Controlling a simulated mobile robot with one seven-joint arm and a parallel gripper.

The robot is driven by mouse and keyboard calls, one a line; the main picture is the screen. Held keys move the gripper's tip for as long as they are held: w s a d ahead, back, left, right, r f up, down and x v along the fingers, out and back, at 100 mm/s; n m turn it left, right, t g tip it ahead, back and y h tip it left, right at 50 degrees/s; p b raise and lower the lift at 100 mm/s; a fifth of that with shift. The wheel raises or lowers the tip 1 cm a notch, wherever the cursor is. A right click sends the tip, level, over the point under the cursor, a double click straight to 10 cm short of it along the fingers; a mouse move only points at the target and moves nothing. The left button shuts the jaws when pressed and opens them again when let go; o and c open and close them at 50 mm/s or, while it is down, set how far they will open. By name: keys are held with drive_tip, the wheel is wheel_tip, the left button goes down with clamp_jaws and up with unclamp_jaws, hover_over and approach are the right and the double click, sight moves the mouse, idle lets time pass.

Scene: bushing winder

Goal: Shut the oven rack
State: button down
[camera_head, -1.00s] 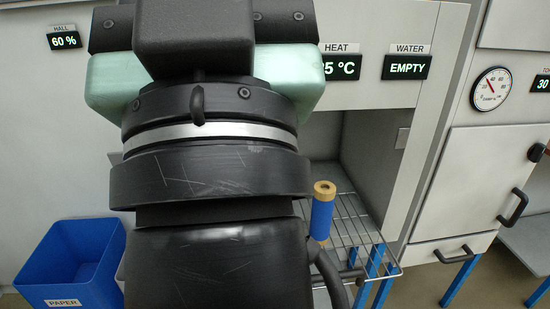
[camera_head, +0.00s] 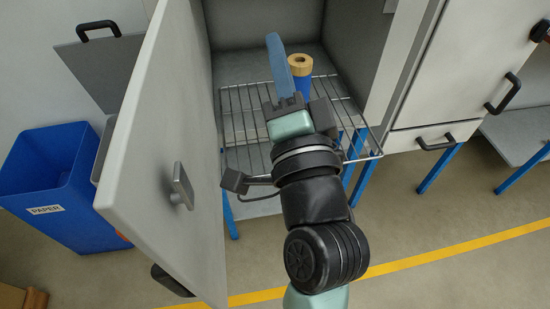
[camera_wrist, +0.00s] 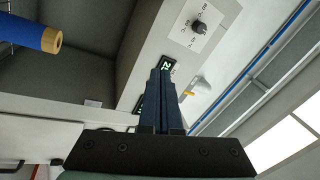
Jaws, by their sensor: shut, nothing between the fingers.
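The wire oven rack (camera_head: 240,125) sticks out of the open oven (camera_head: 235,60), with its front edge beyond the opening. A blue bushing with a tan end (camera_head: 300,82) stands upright on the rack; it also shows at the upper left of the wrist view (camera_wrist: 30,34). My gripper (camera_head: 273,40) is shut and empty, with its blue fingers pointing up and in front of the oven opening. The fingers (camera_wrist: 160,70) are together in the wrist view. My gripper and arm hide the middle of the rack. I cannot tell whether they touch it.
The oven door (camera_head: 165,150) stands wide open on the left, close to my arm. A blue paper bin (camera_head: 60,190) stands beyond it. A cabinet with black handles (camera_head: 450,80) is on the right. The floor in front (camera_head: 440,210) is clear.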

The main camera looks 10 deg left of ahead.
drive_tip(key=s+d+f+m+g+h+b, duration=0.1)
drive_tip(key=s+f+m+g+b, duration=0.3)
drive_tip(key=f+m, duration=1.05)
drive_tip(key=s+f+m+t+b, duration=0.1)
drive_tip(key=s+f+m+b, duration=0.4)
drive_tip(key=f, duration=1.7)
drive_tip(key=w+a+m+p, duration=0.3)
drive_tip(key=w+a, duration=0.1)
drive_tip(key=w, duration=0.8)
drive_tip(key=shift+w+r, duration=0.25)
drive_tip(key=shift+w, duration=0.05)
